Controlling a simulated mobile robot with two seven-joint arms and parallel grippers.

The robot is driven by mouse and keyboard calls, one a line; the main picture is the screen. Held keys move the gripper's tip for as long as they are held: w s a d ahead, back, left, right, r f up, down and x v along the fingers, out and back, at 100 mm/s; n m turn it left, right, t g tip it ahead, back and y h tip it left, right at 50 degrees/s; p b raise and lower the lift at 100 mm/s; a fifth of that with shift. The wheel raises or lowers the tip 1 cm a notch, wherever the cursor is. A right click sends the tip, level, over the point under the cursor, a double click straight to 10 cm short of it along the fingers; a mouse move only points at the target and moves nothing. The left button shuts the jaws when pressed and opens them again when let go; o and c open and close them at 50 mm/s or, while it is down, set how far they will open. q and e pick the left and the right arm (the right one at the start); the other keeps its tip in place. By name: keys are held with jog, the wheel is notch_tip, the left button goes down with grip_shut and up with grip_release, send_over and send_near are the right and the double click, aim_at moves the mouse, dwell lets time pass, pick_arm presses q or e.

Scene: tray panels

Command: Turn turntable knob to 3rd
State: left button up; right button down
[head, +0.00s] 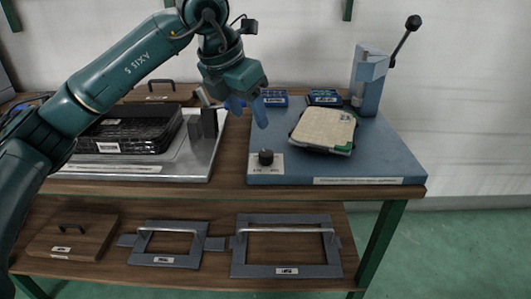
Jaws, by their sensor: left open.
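A small dark knob (265,157) stands on a light label plate near the front left corner of the blue-grey panel (375,168). The marks on the plate are too small to read. A square beige-topped plate (323,130) with a green edge, perhaps the turntable, sits turned at a slight angle on the panel. My left gripper (249,116) is open, above and behind the knob and apart from it, with blue fingers pointing down. My right gripper is not in view.
A lever press (369,82) stands at the panel's back right. Two small blue boxes (275,97) (324,97) lie at the back. A black tray (130,132) sits on a silver panel to the left. Framed plates with handles (286,233) lie on the lower shelf.

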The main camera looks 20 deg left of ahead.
aim_at(266, 153)
pick_arm(q)
jog(key=b+x, duration=0.1)
jog(key=x, duration=0.9)
jog(key=shift+s+f+b, duration=0.1)
jog(key=shift+s+b, duration=0.05)
jog(key=shift+b, duration=0.25)
jog(key=shift+x, duration=0.85)
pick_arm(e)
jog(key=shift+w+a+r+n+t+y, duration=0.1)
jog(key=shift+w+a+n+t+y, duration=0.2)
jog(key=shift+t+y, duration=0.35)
pick_arm(q)
jog(key=c, duration=1)
jog(key=shift+o, duration=0.2)
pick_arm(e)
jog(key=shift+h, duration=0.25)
